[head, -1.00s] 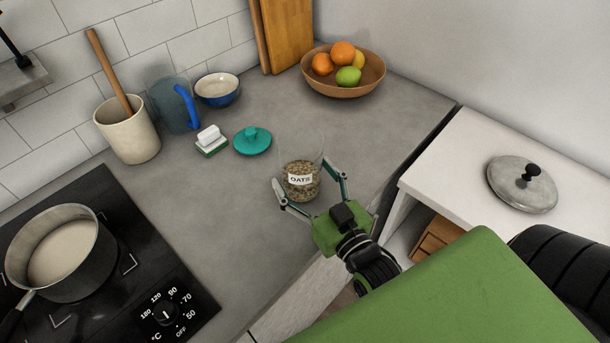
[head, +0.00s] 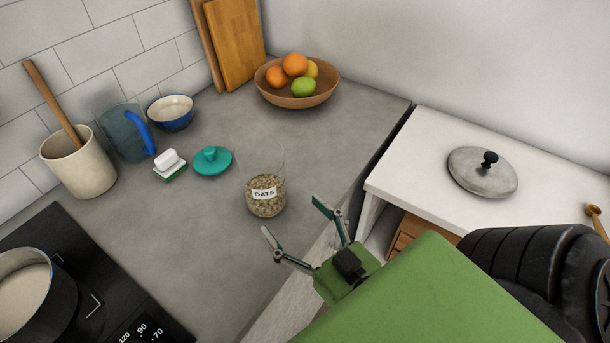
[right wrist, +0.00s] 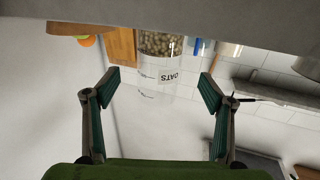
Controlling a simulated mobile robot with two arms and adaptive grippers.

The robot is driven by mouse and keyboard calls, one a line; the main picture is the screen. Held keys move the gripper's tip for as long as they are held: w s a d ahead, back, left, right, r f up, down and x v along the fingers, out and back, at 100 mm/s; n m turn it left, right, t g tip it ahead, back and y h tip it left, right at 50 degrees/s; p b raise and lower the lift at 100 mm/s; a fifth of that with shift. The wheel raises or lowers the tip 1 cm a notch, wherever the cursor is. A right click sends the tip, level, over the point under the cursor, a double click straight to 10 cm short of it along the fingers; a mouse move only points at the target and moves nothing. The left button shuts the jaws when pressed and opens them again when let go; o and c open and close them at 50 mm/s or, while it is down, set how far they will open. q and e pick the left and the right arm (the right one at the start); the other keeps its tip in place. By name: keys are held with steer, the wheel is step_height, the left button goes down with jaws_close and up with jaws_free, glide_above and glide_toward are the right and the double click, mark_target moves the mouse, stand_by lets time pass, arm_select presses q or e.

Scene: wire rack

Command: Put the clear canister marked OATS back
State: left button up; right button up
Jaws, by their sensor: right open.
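The clear canister marked OATS (head: 265,196) stands upright on the grey counter, partly filled with oats, its top uncovered. It also shows upside down in the right wrist view (right wrist: 160,62). My right gripper (head: 292,216) is open and empty near the counter's front edge. Its fingers point toward the canister but are clear of it. In the right wrist view the canister appears beyond and between the open fingers (right wrist: 160,82). A teal lid with a knob (head: 212,161) lies on the counter behind and left of the canister. My left gripper is not in view.
A sponge with a white block (head: 170,165), a clear jug (head: 124,135), a blue bowl (head: 171,114) and a crock (head: 77,165) stand at left. A fruit bowl (head: 297,90) is behind. A pot (head: 40,290) sits on the hob. A grey lid (head: 470,175) lies on the white surface at right.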

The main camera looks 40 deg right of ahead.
steer(key=shift+s, duration=1.4)
